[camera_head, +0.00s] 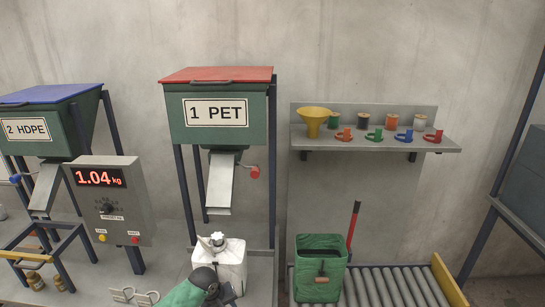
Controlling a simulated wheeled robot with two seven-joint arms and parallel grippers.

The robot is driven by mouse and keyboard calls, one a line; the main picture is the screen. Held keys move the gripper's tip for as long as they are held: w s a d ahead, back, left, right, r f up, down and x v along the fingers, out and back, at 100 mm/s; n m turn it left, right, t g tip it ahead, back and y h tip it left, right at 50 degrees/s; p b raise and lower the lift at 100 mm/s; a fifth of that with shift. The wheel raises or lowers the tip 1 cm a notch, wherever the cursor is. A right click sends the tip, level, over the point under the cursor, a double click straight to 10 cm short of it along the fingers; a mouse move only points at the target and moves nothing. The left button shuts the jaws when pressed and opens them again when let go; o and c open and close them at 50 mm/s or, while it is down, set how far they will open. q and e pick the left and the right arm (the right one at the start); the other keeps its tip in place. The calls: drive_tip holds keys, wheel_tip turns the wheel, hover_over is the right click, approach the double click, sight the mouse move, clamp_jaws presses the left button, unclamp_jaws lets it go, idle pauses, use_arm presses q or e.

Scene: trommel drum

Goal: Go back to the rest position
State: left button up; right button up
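My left arm comes in at the bottom edge, with a green sleeve and a dark wrist. My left gripper (222,294) is partly cut off by the frame's lower edge, in front of the white jerrycan (220,262). Its fingers do not show clearly, so I cannot tell whether it is open, or whether it touches the can. The jerrycan stands upright under the metal chute (220,184) of the hopper marked 1 PET (218,112). My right gripper is not in view.
A scale display (100,178) reads 1.04 kg, beside the 2 HDPE hopper (45,130). A shelf (375,141) holds a yellow funnel (314,121), spools and coloured clips.

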use_arm(q)
drive_tip(key=s+f+m, duration=0.1)
drive_tip(key=s+f, duration=0.4)
drive_tip(key=f, duration=0.3)
drive_tip(key=s+a+f+m+b, duration=0.1)
drive_tip(key=s+f, duration=0.4)
drive_tip(key=f, duration=0.4)
drive_tip(key=s+f+m, duration=0.1)
drive_tip(key=s+f, duration=0.4)
drive_tip(key=f, duration=0.3)
drive_tip(key=s+a+f+m, duration=0.1)
drive_tip(key=s+f, duration=0.5)
drive_tip(key=s, duration=0.3)
drive_tip(key=s+a+f+m+y, duration=0.1)
drive_tip(key=s+f, duration=0.5)
drive_tip(key=s, duration=0.2)
drive_tip(key=s+a+f+m+y+b, duration=0.1)
drive_tip(key=s+f+m, duration=0.1)
drive_tip(key=s+f, duration=0.4)
drive_tip(key=s, duration=0.3)
drive_tip(key=shift+s, duration=0.3)
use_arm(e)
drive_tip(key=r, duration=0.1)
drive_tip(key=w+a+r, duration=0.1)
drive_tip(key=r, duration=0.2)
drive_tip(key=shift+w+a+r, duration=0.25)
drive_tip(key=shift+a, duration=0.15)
